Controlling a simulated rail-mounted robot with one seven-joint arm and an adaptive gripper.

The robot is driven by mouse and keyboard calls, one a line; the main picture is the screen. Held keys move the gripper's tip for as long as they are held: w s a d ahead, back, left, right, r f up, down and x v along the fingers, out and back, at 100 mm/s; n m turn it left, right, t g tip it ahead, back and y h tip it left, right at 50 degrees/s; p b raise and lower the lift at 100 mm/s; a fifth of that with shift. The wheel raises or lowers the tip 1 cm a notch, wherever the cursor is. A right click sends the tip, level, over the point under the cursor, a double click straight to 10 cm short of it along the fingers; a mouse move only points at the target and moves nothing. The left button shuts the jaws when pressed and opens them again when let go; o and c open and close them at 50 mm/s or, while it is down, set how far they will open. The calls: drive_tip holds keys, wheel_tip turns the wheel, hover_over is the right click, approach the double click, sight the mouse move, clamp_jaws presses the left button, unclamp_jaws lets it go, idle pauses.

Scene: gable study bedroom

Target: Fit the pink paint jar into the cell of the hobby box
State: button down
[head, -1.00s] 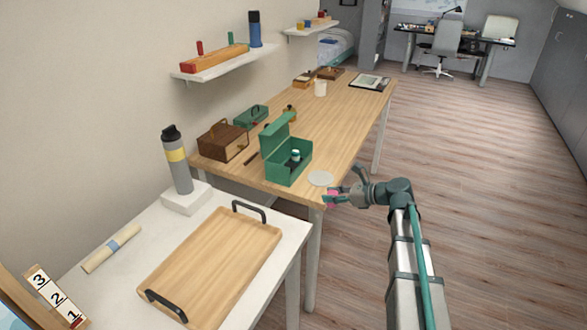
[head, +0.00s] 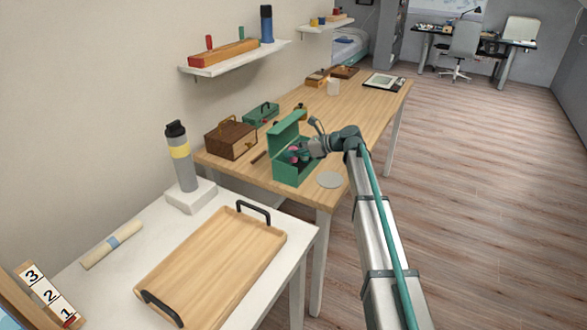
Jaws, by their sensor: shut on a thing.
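The hobby box (head: 296,173) is a green box with its lid (head: 286,130) raised, near the front end of the wooden table. My gripper (head: 297,153) is at the box opening, reaching in from the right. It is shut on the pink paint jar (head: 292,153), of which only a small part shows. The jar is at or just above the opening; I cannot tell how deep it is. The cell inside the box is hidden by the gripper and the box wall.
A white table with a wooden tray (head: 212,265) and a bottle (head: 181,160) is in front. The floor at right is clear.

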drive_tip(key=shift+f+p, duration=0.35)
drive_tip(key=shift+f, duration=2.6)
drive_tip(key=shift+f, duration=0.15)
drive_tip(key=c, duration=0.8)
unclamp_jaws()
drive_tip(key=b+v, duration=0.1)
drive_tip(key=v, duration=1.1)
drive_tip(key=shift+d+b, duration=0.1)
drive_tip(key=shift+b, duration=0.25)
